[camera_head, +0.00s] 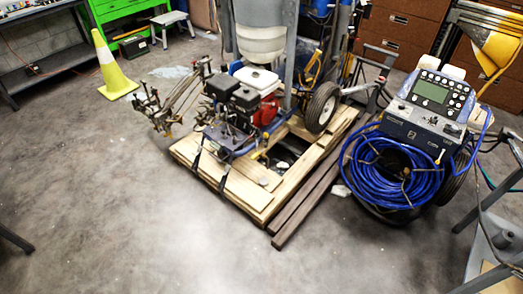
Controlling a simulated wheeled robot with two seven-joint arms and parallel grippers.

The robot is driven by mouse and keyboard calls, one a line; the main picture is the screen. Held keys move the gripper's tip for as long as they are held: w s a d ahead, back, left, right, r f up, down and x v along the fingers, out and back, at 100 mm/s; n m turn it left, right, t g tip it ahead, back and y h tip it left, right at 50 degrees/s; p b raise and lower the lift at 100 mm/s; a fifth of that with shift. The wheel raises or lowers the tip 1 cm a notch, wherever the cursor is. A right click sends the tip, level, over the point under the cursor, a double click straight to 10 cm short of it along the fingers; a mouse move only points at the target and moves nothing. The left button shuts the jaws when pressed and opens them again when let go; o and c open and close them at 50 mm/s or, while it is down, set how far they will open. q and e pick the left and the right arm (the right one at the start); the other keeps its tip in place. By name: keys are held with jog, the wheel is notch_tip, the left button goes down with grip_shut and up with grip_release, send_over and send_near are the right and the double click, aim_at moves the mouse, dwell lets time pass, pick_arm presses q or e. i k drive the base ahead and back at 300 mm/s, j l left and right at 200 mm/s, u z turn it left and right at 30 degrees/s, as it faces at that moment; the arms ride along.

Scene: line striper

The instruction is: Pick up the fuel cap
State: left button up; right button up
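The line striper stands on a wooden pallet (262,197) near the middle of the head view. Its engine (235,95) has a white tank (257,79) on top and red parts (268,110) beside it. A fuel cap cannot be made out for certain at this size. Neither of my grippers shows in the view.
A machine with a control panel (434,93) and coiled blue hose (395,172) stands right of the pallet. A yellow-green cone (113,70) and a small step stool (172,26) stand behind left. The concrete floor (130,210) in front is clear.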

aim_at(263, 182)
jog(key=i+j+z, duration=0.3)
jog(key=i+j, duration=0.3)
jog(key=i, duration=0.15)
